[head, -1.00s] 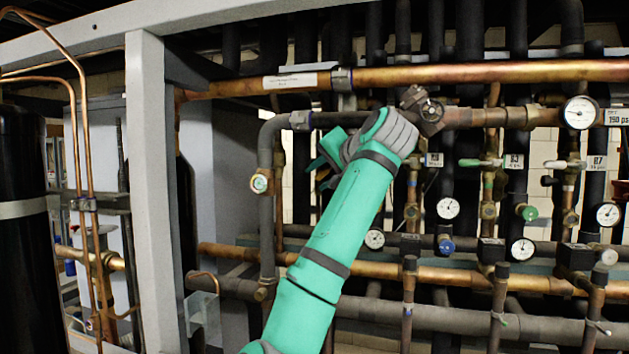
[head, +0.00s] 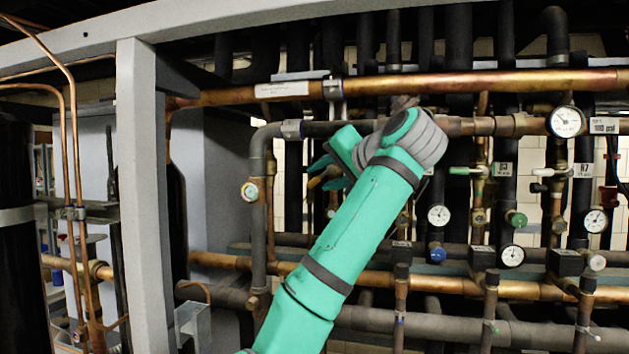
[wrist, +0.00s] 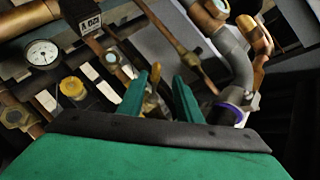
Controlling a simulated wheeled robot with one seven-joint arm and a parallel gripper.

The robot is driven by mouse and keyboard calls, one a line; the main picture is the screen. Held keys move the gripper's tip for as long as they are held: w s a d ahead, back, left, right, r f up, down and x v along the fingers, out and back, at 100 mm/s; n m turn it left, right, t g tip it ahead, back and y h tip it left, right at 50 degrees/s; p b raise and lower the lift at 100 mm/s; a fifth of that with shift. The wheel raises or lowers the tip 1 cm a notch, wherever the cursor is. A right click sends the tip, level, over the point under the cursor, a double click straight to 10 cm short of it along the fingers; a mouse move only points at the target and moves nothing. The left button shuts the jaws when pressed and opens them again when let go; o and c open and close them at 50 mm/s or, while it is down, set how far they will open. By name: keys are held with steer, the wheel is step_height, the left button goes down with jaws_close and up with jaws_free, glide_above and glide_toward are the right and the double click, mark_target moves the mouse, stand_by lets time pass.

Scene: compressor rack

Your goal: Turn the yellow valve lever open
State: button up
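My green gripper (wrist: 166,82) is open in the wrist view, its two fingers apart. A narrow yellow piece (wrist: 154,78), which looks like the yellow valve lever, shows between the fingertips, closer to the left finger. I cannot tell whether they touch. In the head view my gripper (head: 321,173) is beside the pipes left of centre, partly hidden by my wrist. A small yellow-orange bit of the lever (head: 315,182) shows by the fingers. The valve body behind it is mostly hidden.
A long copper pipe (head: 430,84) runs above my wrist. A grey elbow pipe (head: 257,150) stands left of my gripper. Gauges (head: 566,121) and green-handled valves (head: 467,171) are to the right. A grey frame post (head: 140,200) stands at left.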

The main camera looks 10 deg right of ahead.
steer(key=f+n+t, duration=0.1)
steer(key=d+f+n+t+y, duration=0.1)
steer(key=shift+n+t+y, duration=0.3)
steer(key=shift+n, duration=0.1)
steer(key=x, duration=1)
steer(key=shift+w, duration=0.35)
steer(key=shift+a, duration=0.15)
steer(key=shift+f, duration=0.1)
jaws_close()
